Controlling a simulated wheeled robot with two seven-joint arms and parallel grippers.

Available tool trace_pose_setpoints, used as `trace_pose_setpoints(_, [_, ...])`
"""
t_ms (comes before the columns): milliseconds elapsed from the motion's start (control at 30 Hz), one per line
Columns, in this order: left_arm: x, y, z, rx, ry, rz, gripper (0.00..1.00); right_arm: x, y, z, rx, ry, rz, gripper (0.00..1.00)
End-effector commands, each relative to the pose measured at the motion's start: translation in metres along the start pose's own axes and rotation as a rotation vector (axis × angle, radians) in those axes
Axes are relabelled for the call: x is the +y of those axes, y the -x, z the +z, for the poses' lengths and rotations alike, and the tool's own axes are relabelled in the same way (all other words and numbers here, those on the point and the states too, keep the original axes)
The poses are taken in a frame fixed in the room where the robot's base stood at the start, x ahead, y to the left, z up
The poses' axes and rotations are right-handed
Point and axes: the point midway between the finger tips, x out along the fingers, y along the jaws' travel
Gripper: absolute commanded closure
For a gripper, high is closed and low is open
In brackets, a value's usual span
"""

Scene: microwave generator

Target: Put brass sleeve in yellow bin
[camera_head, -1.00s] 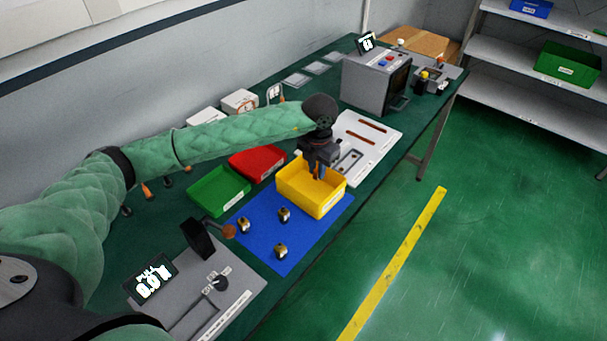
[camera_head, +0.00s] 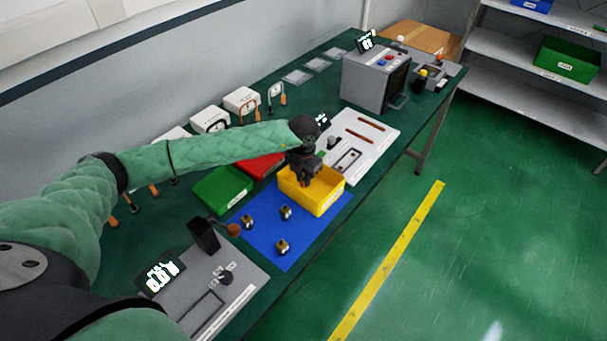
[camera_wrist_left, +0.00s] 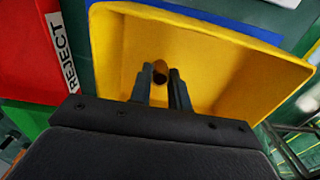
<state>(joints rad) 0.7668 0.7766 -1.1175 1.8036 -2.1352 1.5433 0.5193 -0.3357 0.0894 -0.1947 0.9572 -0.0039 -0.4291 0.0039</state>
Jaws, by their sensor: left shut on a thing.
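The yellow bin (camera_head: 322,203) stands at the far end of the blue mat. It fills much of the left wrist view (camera_wrist_left: 215,55). My left gripper (camera_head: 307,182) points down into the bin, with its fingers inside the walls in the picture. In the left wrist view its fingers (camera_wrist_left: 161,80) are shut on a small brownish round piece (camera_wrist_left: 160,71), which seems to be a brass sleeve and is mostly hidden. Whether it touches the bin floor I cannot tell. Three small brass-and-dark pieces stand on the mat, one of them nearest the bin (camera_head: 286,212). My right gripper is not in view.
A green bin (camera_head: 222,190) and a red bin marked REJECT (camera_wrist_left: 30,50) stand left of the yellow one. A white fixture board (camera_head: 378,125) lies behind it. A grey station with a display (camera_head: 225,290) is in front. The blue mat (camera_head: 262,240) has free room.

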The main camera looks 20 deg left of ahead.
Motion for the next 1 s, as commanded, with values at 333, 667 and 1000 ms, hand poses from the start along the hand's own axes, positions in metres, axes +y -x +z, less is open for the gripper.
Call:
trace_pose_setpoints(333, [0.000, -0.002, 0.000, 0.000, 0.000, 0.000, 1.00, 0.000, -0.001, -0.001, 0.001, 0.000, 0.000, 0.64])
trace_pose_setpoints(667, [0.000, -0.002, 0.000, 0.000, 0.000, 0.000, 0.60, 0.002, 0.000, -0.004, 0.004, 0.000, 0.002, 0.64])
trace_pose_setpoints(1000, [0.000, 0.011, 0.001, -0.002, 0.000, -0.001, 0.60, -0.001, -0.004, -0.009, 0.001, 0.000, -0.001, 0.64])
